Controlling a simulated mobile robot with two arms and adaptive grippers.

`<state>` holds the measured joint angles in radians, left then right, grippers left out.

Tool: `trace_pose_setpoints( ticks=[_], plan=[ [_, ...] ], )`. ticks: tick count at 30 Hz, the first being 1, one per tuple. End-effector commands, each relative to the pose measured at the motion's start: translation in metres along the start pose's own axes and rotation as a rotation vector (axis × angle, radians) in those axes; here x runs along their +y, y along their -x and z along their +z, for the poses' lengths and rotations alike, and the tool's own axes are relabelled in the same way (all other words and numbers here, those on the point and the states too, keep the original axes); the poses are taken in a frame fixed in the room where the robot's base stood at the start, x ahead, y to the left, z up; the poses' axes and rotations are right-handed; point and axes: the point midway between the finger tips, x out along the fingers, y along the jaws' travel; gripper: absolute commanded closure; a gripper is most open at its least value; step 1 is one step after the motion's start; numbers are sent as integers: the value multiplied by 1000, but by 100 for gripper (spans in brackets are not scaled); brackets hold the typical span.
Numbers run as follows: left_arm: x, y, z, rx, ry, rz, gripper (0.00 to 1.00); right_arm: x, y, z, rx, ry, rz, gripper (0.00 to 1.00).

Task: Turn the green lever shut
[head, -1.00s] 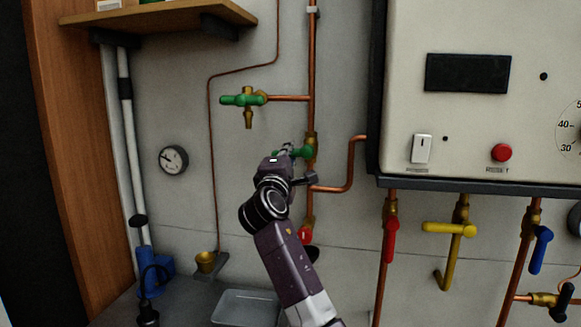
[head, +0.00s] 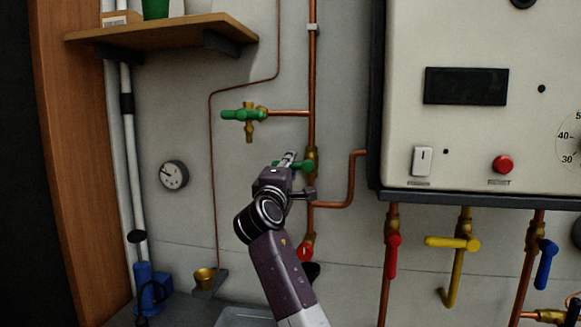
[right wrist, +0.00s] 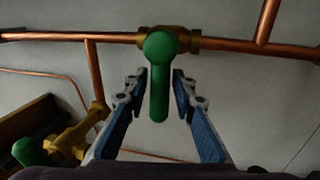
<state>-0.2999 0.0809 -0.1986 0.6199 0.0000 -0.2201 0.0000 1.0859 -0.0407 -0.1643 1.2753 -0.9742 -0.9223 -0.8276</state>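A green lever (head: 306,166) sits on a brass valve in the vertical copper pipe and sticks out sideways in the head view. My right gripper (head: 290,160) is at this lever and hides part of it. In the right wrist view, the same lever (right wrist: 160,80) lies between the two blue-grey fingers of the open gripper (right wrist: 160,92), with a gap on both sides. A second green lever (head: 243,115) is higher up, on a side branch; a green handle with brass shows at the lower left of the wrist view (right wrist: 36,150). My left gripper is not in view.
A white boiler panel (head: 470,150) is at the right, with red (head: 393,256), yellow (head: 453,243) and blue (head: 545,264) levers below it. A red handle (head: 305,252) is below my gripper. A gauge (head: 173,175) and a wooden shelf (head: 165,24) are at the left.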

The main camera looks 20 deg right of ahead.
Motion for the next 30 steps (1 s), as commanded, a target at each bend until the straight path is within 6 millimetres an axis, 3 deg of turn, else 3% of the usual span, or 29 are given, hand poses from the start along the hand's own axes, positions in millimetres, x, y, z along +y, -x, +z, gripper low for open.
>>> trace_pose_setpoints(
  ticks=[14,20,30],
  plan=[
    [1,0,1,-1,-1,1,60,0,7,-1,2,2,2,66],
    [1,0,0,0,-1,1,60,-1,34,-1,2,0,1,66],
    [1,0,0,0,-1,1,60,-1,96,-1,3,1,0,66]
  ],
)
